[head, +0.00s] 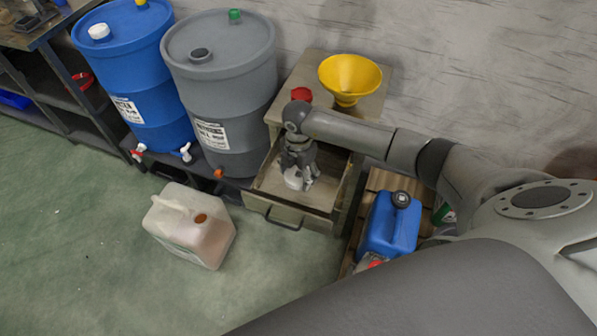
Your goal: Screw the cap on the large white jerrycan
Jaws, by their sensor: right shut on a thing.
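The large white jerrycan (184,238) stands on the green floor, left of the open drawer. My left gripper is not in view.
The open wooden drawer (265,212) juts from a cabinet bearing a yellow funnel (350,75) and a red lid (301,94). Blue (130,75) and grey (222,90) drums stand behind the jerrycan. A blue jerrycan (388,228) sits on a pallet. Floor at left is clear.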

